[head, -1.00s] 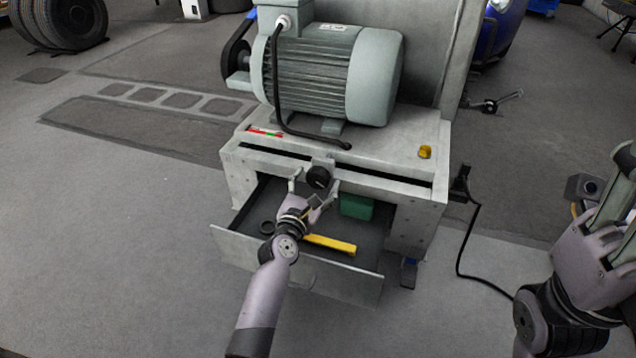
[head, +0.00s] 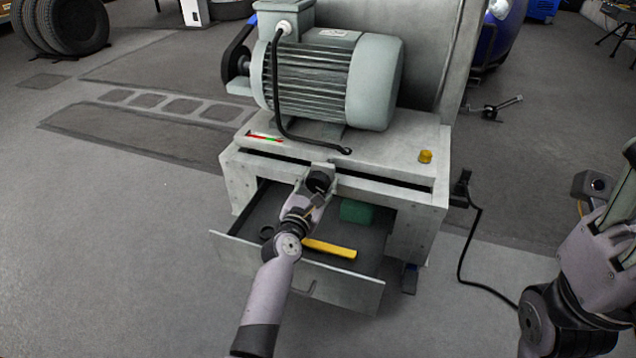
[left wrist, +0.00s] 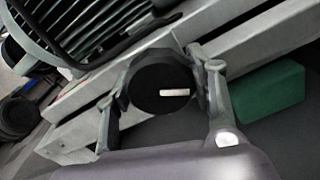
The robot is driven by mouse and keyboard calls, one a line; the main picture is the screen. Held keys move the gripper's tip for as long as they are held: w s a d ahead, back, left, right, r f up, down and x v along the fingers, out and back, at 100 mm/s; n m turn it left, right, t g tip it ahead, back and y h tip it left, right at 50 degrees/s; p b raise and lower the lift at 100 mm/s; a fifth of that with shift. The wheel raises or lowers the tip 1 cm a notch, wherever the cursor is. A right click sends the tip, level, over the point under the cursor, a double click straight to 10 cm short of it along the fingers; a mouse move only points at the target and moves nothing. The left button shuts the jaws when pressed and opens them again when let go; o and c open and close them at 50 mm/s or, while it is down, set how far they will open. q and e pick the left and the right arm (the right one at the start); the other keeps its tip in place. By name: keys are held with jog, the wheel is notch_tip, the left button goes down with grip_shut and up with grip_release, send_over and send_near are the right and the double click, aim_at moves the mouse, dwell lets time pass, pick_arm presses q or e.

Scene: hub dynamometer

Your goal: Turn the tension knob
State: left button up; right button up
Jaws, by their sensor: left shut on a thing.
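A motor (head: 330,75) and a yellow button (head: 425,156) are on top. A black cable (head: 462,260) runs along the floor at right.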

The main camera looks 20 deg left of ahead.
pick_arm(q)
jog(key=c, duration=0.4)
jog(key=shift+o, duration=0.2)
jog(key=shift+m, duration=0.3)
